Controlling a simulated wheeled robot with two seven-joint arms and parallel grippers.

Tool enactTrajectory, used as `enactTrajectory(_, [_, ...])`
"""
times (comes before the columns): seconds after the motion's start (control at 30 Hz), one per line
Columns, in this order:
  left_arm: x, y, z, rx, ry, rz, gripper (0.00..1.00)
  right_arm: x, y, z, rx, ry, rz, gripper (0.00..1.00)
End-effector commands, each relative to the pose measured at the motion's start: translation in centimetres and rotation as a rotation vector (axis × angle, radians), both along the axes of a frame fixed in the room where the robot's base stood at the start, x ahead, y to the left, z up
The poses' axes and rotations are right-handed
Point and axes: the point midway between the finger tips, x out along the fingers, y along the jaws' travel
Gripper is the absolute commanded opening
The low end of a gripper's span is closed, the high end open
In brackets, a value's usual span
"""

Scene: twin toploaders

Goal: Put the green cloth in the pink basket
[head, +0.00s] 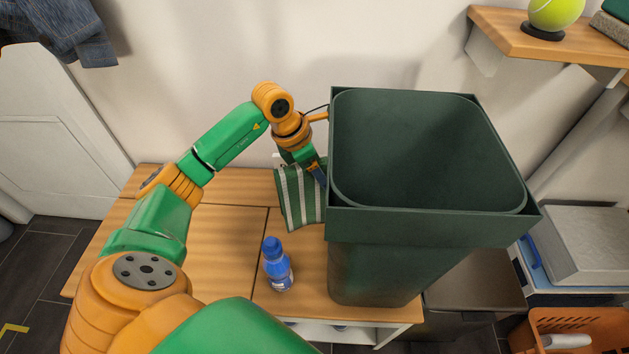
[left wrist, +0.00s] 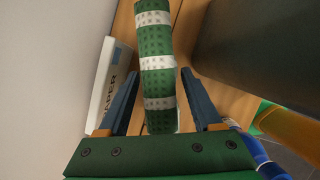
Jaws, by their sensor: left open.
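The green cloth (head: 297,195) with white stripes stands upright at the back of the wooden table, left of the big dark green bin. My left gripper (head: 319,172) is at its top right side, between cloth and bin. In the left wrist view the cloth (left wrist: 156,62) lies between the two blue-grey fingers of my open left gripper (left wrist: 157,68), with gaps at both sides. No clearly pink basket shows; an orange basket (head: 569,322) with a white item in it is at the bottom right, partly cut off. My right gripper is not in view.
The tall empty bin (head: 400,225) stands on the table (head: 225,222), close to the cloth. A blue bottle (head: 277,267) stands in front of the cloth. A white box (left wrist: 108,82) marked "PAPER" is behind it. A shelf (head: 510,38) with a tennis ball is upper right.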

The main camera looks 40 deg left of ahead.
Motion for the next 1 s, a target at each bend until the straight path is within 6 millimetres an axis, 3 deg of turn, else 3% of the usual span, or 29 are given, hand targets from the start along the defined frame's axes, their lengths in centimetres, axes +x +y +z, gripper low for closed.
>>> enactTrajectory(0.4, [0.01, 0.00, -0.28, -0.001, -0.001, 0.001, 0.66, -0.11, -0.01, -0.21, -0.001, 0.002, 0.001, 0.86])
enactTrajectory(0.47, [0.01, 0.00, -0.28, -0.001, -0.001, 0.001, 0.53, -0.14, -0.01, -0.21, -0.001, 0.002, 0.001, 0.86])
enactTrajectory(0.67, [0.01, 0.00, -0.28, -0.001, -0.001, 0.001, 0.00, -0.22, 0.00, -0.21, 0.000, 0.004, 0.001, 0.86])
enactTrajectory(1.0, [0.01, 0.00, -0.23, -0.001, -0.001, 0.000, 0.00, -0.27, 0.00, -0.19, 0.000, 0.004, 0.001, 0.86])
